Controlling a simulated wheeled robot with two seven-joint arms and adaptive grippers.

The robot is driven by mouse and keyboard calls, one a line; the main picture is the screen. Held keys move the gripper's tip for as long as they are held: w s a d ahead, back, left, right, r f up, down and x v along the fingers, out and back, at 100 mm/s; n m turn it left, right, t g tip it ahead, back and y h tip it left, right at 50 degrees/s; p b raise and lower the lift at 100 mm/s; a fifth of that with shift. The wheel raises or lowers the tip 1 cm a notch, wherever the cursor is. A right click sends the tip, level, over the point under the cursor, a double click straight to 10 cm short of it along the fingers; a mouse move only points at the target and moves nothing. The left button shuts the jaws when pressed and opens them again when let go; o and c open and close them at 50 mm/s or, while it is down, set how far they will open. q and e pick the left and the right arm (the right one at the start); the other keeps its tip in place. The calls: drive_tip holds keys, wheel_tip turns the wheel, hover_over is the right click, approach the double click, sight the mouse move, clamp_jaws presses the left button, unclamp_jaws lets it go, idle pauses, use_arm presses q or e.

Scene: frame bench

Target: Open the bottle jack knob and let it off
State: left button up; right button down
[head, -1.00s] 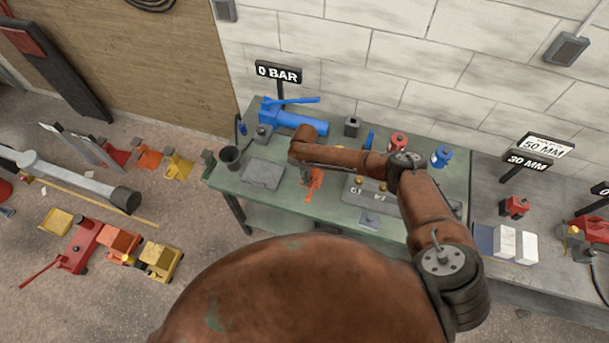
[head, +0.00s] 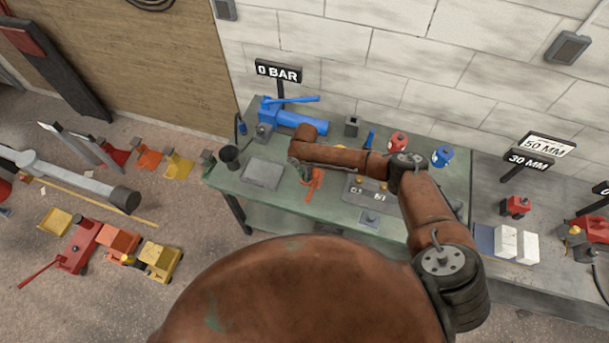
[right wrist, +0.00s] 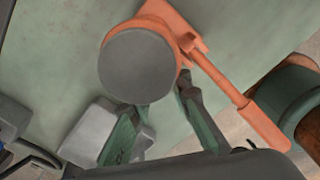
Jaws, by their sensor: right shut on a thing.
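The orange bottle jack (head: 315,181) stands on the green bench (head: 232,190), partly behind my right wrist. In the right wrist view the jack (right wrist: 190,25) shows from above, with a round grey top (right wrist: 138,66) and an orange lever (right wrist: 230,85) slanting down to the right. My right gripper (right wrist: 157,105) has its green fingers against the near side of the jack, below the grey top. It is shut on a part there. That part, and the knob, are hidden by the top and the fingers. My left gripper is in neither view.
On the bench are a grey plate (head: 262,171), a dark cup (head: 230,157), a blue press (head: 297,118) under a "0 BAR" sign (head: 279,71), and red (head: 398,142) and blue (head: 441,156) canisters. A light grey block (right wrist: 93,132) lies beside my left finger in the wrist view.

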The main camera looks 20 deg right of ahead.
drive_tip(key=c, duration=1.8)
unclamp_jaws()
drive_tip(key=shift+o, duration=0.2)
drive_tip(key=shift+r, duration=4)
